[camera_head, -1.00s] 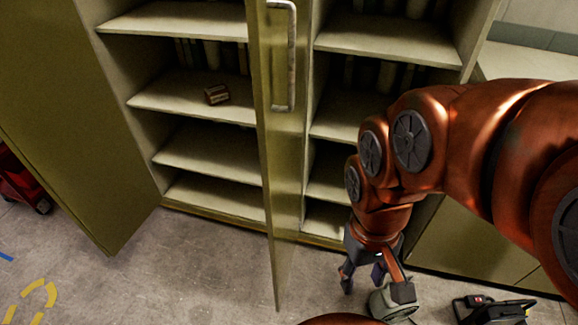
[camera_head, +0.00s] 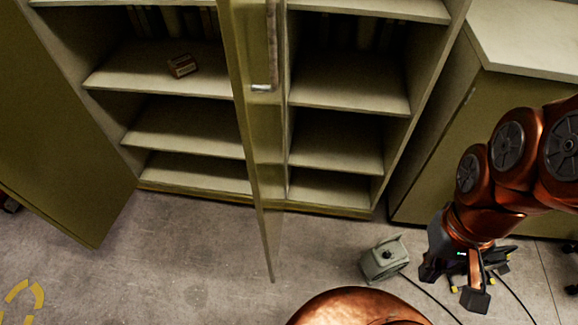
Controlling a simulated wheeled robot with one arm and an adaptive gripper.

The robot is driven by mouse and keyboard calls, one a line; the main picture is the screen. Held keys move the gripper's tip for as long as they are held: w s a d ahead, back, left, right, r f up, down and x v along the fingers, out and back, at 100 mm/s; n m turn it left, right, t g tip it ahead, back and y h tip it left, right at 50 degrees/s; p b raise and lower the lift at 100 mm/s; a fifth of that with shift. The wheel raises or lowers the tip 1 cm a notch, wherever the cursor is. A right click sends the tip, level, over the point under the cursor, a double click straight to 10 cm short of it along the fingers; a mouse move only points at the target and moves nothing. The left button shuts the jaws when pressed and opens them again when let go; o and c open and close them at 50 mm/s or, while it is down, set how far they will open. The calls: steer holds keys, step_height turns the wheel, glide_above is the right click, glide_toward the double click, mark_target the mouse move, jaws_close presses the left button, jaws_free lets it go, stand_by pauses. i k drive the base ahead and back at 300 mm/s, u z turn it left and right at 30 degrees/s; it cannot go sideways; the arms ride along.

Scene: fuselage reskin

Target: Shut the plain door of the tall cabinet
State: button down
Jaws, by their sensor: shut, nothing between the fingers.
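The tall cabinet (camera_head: 310,207) stands open in front of me, with pale shelves in two bays. Its left door (camera_head: 60,130), a plain olive panel with no handle on the side I see, is swung wide open to the left. A second door (camera_head: 248,140) with a long metal handle (camera_head: 272,50) sticks out toward me from the middle, seen nearly edge-on. My gripper (camera_head: 453,284) is at the lower right, pointing down, shut and empty. It is apart from both doors, to the right of the cabinet.
A small box (camera_head: 182,66) lies on a left-bay shelf. A grey-green device (camera_head: 384,259) with a cable sits on the floor left of my gripper. A low cabinet (camera_head: 455,130) with a pale top adjoins on the right. The floor between the two doors is clear.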

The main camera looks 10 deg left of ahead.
mark_target(251, 31)
steer(key=k, duration=0.9)
steer(key=u, duration=1.4)
steer(key=i, duration=0.5)
steer(key=u, duration=0.1)
